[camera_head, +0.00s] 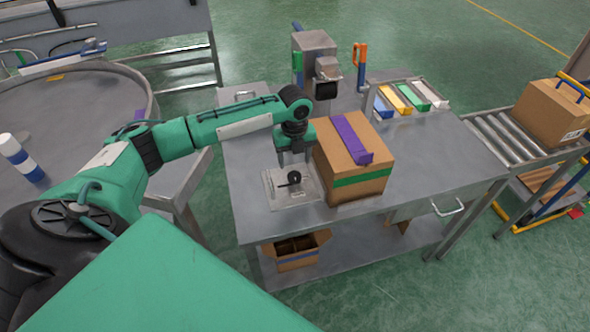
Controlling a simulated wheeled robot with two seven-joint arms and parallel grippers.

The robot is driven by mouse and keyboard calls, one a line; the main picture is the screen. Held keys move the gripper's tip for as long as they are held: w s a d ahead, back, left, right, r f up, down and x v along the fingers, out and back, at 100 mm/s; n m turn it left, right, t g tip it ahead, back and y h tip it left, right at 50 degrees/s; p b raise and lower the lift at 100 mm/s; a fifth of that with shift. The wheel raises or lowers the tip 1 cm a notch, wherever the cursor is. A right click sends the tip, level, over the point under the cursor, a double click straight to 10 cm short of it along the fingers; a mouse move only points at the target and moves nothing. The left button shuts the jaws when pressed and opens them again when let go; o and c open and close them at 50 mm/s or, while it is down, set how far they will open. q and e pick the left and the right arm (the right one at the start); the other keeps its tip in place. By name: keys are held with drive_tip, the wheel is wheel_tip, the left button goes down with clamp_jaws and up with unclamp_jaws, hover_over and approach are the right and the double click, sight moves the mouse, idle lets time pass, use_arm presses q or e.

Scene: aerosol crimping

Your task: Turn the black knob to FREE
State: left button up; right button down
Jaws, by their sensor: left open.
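The black knob (294,177) sits on a pale, clear-looking plate (279,199) near the front left of the grey metal table. A thin dark pointer or handle reaches left from the knob. The lettering on the plate is too small to read, so I cannot tell which mark the knob faces. My left gripper (294,161) points down just above the knob, its fingers open. I cannot tell whether the fingertips touch the knob. My right gripper is not in view.
A grey machine (315,60) stands behind. Coloured bins (405,97) are at the back right. The table's right side (440,150) is clear.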

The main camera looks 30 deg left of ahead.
sight(294, 176)
use_arm(q)
wheel_tip(294, 176, down, 5)
drive_tip(key=shift+f+p, duration=0.15)
drive_tip(key=shift+p, duration=0.2)
drive_tip(key=shift+f, duration=0.45)
drive_tip(key=shift+c, duration=0.2)
drive_tip(key=c, duration=0.9)
drive_tip(key=shift+c, duration=0.2)
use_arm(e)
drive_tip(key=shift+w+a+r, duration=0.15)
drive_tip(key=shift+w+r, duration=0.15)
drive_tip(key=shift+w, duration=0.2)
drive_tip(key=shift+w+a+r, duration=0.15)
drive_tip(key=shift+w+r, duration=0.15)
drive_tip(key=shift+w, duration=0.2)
